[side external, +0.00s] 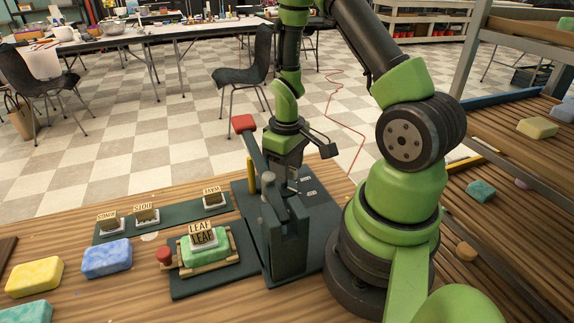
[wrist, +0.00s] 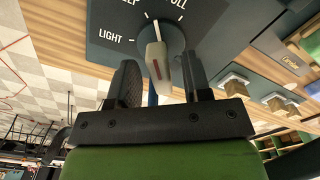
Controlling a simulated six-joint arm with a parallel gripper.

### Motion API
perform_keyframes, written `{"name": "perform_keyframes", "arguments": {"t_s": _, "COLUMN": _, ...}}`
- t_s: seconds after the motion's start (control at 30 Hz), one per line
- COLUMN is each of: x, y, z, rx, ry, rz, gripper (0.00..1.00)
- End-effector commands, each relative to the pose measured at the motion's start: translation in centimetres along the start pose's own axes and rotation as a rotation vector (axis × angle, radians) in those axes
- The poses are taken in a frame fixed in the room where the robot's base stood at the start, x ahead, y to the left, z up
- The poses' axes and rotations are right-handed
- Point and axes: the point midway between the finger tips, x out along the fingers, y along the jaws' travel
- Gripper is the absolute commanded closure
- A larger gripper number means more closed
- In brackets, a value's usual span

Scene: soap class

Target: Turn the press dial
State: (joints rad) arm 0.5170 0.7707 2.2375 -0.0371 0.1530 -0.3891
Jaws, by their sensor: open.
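The press dial (wrist: 157,58) shows in the wrist view as a pale bar-shaped knob with a red line. It sits on a dark panel (wrist: 105,15) with white tick marks, a "LIGHT" label and other partly cut-off labels. My gripper (wrist: 160,66) is open, with one finger on each side of the knob and visible gaps between. The side view shows my gripper (side external: 286,168) pointing down behind the dark press (side external: 287,240). The press hides the dial there. I cannot tell which mark the red line is set to.
The press lever with a red end (side external: 243,122) rises close left of my gripper. A green soap (side external: 220,255) under a "LEAF" stamp (side external: 203,237) lies in front. Other stamps stand on a green rack (side external: 172,222). Blue (side external: 107,258) and yellow (side external: 35,277) soaps lie left.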

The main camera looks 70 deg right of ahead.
Motion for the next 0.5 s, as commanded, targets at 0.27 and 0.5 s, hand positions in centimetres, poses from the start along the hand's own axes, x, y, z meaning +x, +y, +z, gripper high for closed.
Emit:
{"name": "perform_keyframes", "arguments": {"t_s": 0.27, "x": 0.0, "y": 0.0, "z": 0.0, "rx": 0.0, "ry": 0.0, "rz": 0.0, "gripper": 0.74}}
{"name": "perform_keyframes", "arguments": {"t_s": 0.5, "x": -0.02, "y": 0.0, "z": 0.0, "rx": 0.001, "ry": -0.001, "rz": 0.0, "gripper": 1.0}}
